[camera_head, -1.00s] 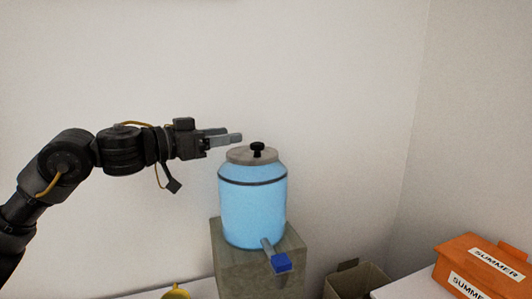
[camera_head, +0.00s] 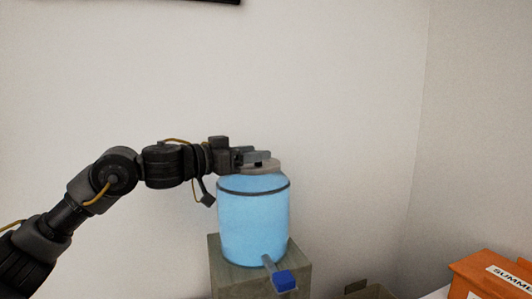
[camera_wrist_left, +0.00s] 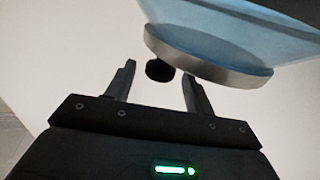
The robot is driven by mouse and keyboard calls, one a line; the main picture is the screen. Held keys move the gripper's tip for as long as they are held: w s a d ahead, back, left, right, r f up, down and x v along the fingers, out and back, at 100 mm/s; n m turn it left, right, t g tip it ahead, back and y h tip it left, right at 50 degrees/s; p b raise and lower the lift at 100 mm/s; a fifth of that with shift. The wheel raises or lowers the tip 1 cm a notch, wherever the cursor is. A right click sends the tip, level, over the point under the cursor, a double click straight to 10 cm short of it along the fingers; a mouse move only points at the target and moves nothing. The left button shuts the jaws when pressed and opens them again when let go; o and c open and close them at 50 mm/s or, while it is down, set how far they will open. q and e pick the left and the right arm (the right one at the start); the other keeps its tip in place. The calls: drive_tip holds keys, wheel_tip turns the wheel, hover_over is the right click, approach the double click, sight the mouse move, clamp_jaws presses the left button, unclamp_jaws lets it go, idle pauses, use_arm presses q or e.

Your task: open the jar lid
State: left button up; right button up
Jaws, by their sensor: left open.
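A light-blue jar (camera_head: 253,220) with a dark band stands upright on a block, with a blue-handled tap low on its front. Its grey lid (camera_head: 268,168) sits on top; in the left wrist view the lid (camera_wrist_left: 215,62) shows as a pale disc against the blue jar (camera_wrist_left: 235,30). The lid's black knob (camera_wrist_left: 160,70) lies between the fingertips of my left gripper (camera_wrist_left: 157,80), with space on both sides. In the head view my left gripper (camera_head: 259,158) reaches in level at lid height from the left and partly hides the knob. It is open. My right gripper is not in view.
The jar stands on a grey-brown block (camera_head: 230,280). An orange box (camera_head: 485,280) with a label is at the lower right, and an open cardboard box (camera_head: 366,291) is partly cut off at the bottom. A plain wall is behind; space above the jar is clear.

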sight(265, 164)
use_arm(q)
drive_tip(key=x, duration=0.3)
drive_tip(key=shift+d+r, duration=0.1)
drive_tip(key=shift+d, duration=0.1)
drive_tip(key=shift+w+d, duration=0.25)
drive_tip(key=shift+w, duration=0.15)
drive_tip(key=shift+s, duration=0.1)
clamp_jaws()
